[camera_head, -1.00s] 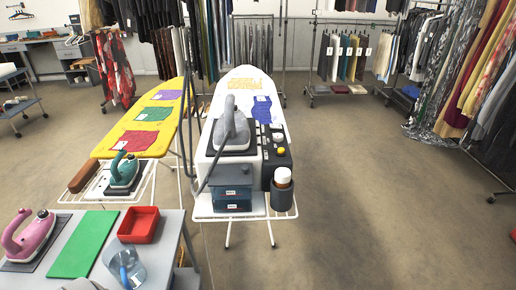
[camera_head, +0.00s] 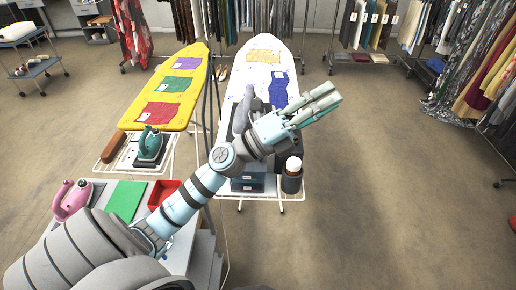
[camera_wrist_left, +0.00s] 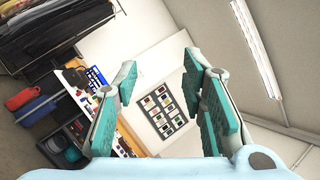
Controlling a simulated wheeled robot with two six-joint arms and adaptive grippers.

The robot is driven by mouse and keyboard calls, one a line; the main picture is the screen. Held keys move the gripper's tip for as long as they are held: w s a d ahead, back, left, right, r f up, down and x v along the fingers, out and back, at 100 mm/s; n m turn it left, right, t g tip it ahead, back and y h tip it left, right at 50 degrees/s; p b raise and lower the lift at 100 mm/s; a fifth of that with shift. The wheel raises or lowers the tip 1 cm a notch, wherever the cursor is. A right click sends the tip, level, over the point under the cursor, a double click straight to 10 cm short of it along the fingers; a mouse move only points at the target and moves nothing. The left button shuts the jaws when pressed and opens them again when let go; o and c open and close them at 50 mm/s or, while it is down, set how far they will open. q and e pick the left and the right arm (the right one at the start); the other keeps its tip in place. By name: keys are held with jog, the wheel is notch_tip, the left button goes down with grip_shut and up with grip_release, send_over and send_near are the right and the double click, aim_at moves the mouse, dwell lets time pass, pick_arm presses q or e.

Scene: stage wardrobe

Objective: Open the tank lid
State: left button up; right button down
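My left gripper (camera_head: 325,98) is raised over the white ironing board (camera_head: 262,48), its fingers pointing up and right. In the left wrist view the gripper (camera_wrist_left: 160,65) is open and empty, facing a far wall. The steam station on the board is mostly hidden behind my left arm; part of its grey iron (camera_head: 241,115) and its dark blue front boxes (camera_head: 247,184) show. I cannot make out a tank lid. A white-capped bottle (camera_head: 293,164) stands in a dark holder (camera_head: 291,184) at the board's near right corner. My right gripper is out of view.
A yellow ironing board (camera_head: 185,65) with a teal iron (camera_head: 149,144) stands to the left. The near table holds a pink iron (camera_head: 72,199), a green mat (camera_head: 124,200) and a red tray (camera_head: 163,193). Clear floor (camera_head: 390,190) lies to the right.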

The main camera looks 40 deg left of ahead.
pick_arm(q)
notch_tip(320, 180, down, 8)
jog(key=w+a+m+g+y, duration=0.1)
jog(key=m+g+y, duration=0.1)
jog(key=m+g, duration=1)
jog(key=s+a+f+g+y, duration=0.2)
jog(key=a+y, duration=0.3)
jog(key=a, duration=0.5)
jog(key=s+a+f+g+y, duration=0.1)
jog(key=s+a+f+y, duration=0.2)
jog(key=a, duration=0.6)
jog(key=shift+y, duration=0.6)
jog(key=b+x, duration=0.3)
jog(key=x, duration=0.1)
jog(key=b+x, duration=0.4)
jog(key=shift+w+d, duration=0.1)
jog(key=shift+d, duration=0.15)
jog(key=p+x, duration=0.1)
jog(key=x, duration=0.3)
jog(key=shift+w, duration=0.15)
jog(key=shift+f, duration=0.15)
jog(key=shift+d, duration=0.1)
grip_shut()
